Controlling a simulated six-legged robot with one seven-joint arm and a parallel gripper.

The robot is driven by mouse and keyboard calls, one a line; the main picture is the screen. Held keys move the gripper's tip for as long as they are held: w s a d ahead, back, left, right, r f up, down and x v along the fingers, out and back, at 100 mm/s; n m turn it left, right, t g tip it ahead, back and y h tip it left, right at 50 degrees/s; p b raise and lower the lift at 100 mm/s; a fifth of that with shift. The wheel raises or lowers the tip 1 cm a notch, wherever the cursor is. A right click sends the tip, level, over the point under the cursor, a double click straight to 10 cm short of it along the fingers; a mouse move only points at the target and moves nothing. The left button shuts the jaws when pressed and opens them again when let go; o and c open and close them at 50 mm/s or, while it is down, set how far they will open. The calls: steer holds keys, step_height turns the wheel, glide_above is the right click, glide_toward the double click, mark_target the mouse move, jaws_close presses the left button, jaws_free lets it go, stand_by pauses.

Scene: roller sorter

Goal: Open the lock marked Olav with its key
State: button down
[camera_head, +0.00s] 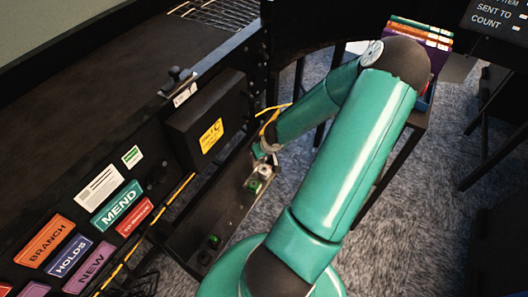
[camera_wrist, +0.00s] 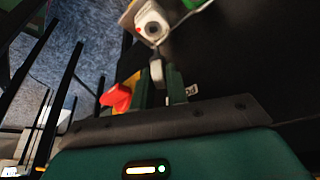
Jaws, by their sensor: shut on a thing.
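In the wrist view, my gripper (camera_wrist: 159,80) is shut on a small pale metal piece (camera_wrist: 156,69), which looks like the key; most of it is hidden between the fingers. A white block with a round, dark-centred lock face (camera_wrist: 152,27) lies just beyond the fingertips. The key's tip seems to point at it, and I see a small gap between them. No name is readable on it. In the head view, my gripper (camera_head: 264,150) is low beside the rail, close to a small white lock (camera_head: 265,171) and a green one (camera_head: 254,186).
A red piece (camera_wrist: 118,97) is left of the fingers. A black box with a yellow label (camera_head: 211,135) stands beside the rail. A stand with coloured books (camera_head: 421,32) is at the back.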

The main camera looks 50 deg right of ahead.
steer(key=shift+f, duration=2.65)
steer(key=n+y, duration=0.1)
steer(key=n, duration=0.2)
steer(key=n+y, duration=0.1)
steer(key=n, duration=0.2)
steer(key=n+y, duration=0.1)
steer(key=n, duration=0.2)
steer(key=n+y, duration=0.1)
steer(key=n, duration=0.2)
steer(key=shift+d+n, duration=0.1)
steer(key=shift+n, duration=0.2)
steer(key=shift+y, duration=0.3)
steer(key=shift+r, duration=2.5)
steer(key=shift+s, duration=0.1)
